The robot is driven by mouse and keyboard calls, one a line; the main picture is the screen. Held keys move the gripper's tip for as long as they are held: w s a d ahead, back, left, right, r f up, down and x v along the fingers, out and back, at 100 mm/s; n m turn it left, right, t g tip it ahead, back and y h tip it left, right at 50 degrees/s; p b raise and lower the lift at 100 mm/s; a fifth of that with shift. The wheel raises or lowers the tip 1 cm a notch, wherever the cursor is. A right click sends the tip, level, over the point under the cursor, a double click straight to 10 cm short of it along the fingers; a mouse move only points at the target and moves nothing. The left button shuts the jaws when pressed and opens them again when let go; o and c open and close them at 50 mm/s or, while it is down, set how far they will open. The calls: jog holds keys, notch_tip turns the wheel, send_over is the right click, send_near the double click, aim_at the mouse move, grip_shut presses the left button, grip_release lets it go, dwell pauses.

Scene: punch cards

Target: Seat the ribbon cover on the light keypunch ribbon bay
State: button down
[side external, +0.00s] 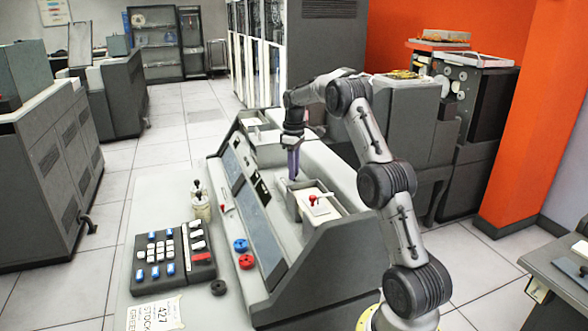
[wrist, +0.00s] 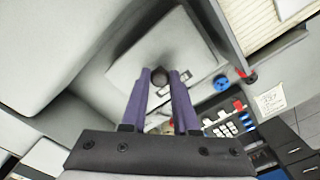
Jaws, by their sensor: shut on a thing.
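My gripper (side external: 293,176) points straight down over the work surface of the grey keypunch (side external: 340,235). In the wrist view its two purple fingers (wrist: 160,78) are closed around a small dark knob. The knob stands on a light grey, flat, roughly square plate (wrist: 180,45), which looks like the ribbon cover. The plate lies rotated in the picture within a grey recess. I cannot tell whether it touches the bay beneath it. In the side view the cover is too small and too hidden by the fingers and nearby walls to make out clearly.
A white-topped box with a red knob (side external: 313,198) stands just right of the fingers. Another open compartment (side external: 262,130) is at the far end.

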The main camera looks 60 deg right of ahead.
jog(key=shift+f, duration=0.15)
dwell(0.5)
jog(key=shift+c, duration=1)
grip_release()
jog(key=shift+r, duration=4.45)
